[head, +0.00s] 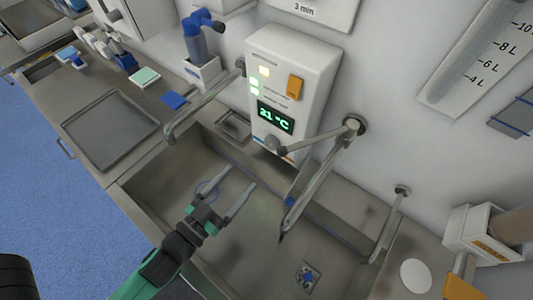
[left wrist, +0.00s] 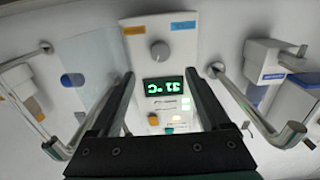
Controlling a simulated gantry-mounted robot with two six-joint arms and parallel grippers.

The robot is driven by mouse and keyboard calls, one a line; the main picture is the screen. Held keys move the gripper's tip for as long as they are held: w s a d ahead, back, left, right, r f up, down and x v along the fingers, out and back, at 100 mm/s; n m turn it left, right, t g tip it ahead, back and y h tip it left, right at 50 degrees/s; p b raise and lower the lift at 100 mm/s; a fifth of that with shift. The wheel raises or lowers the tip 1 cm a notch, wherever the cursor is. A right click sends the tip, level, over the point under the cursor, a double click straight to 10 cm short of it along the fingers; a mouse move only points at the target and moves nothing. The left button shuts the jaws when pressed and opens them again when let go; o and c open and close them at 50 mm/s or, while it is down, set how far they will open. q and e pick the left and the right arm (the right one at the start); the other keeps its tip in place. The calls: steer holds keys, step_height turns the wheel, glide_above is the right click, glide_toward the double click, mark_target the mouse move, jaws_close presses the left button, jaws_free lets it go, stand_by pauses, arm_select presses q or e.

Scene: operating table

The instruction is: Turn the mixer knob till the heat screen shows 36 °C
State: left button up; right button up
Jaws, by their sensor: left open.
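The white heater box (head: 290,75) hangs on the wall above the sink. Its green screen (head: 276,117) seems to read 31 °C; the first digit is blurred. The round grey mixer knob (head: 272,142) is low on the box, below the screen, close to a metal spout's end. In the left wrist view, the picture is upside down and the knob (left wrist: 160,51) shows just beyond the fingertips, between their lines. My left gripper (head: 238,186) is open and empty over the sink, below and apart from the knob. My right gripper is not in view.
Metal spouts (head: 318,180) and (head: 200,105) flank the box and reach out over the sink (head: 150,190). A steel tray (head: 110,130) lies on the left counter. The space before the knob looks open.

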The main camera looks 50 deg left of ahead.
arm_select(q)
steer(key=p, duration=0.2)
glide_toward(269, 146)
steer(key=w, duration=0.4)
steer(key=w+a, duration=0.1)
steer(key=w, duration=0.3)
steer(key=shift+w+a, duration=0.2)
steer(key=shift+a, duration=0.1)
jaws_close()
